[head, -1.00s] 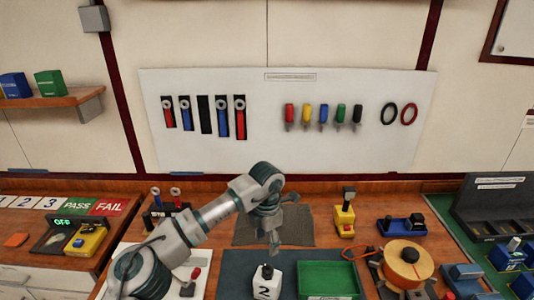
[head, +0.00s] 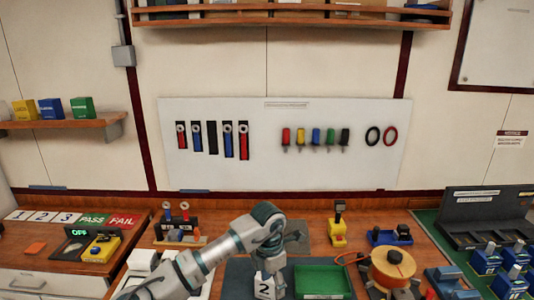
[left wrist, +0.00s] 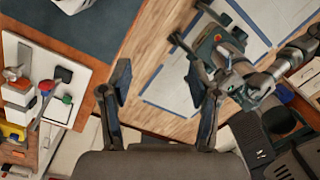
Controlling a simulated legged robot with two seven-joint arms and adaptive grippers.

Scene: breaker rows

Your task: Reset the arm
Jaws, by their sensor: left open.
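My left arm reaches in from the lower left in the head view. Bench wood and pale sheets lie beyond the fingers. What seems to be my right arm, with its gripper (left wrist: 188,62), shows at the upper right of that view; its opening is unclear.
A green tray (head: 322,281) is right of the left gripper. An orange spool (head: 392,264), a yellow tool (head: 338,230) and a blue holder (head: 390,236) stand further right. A small rack (head: 177,225) is left. A white tool board (head: 260,170) hangs behind.

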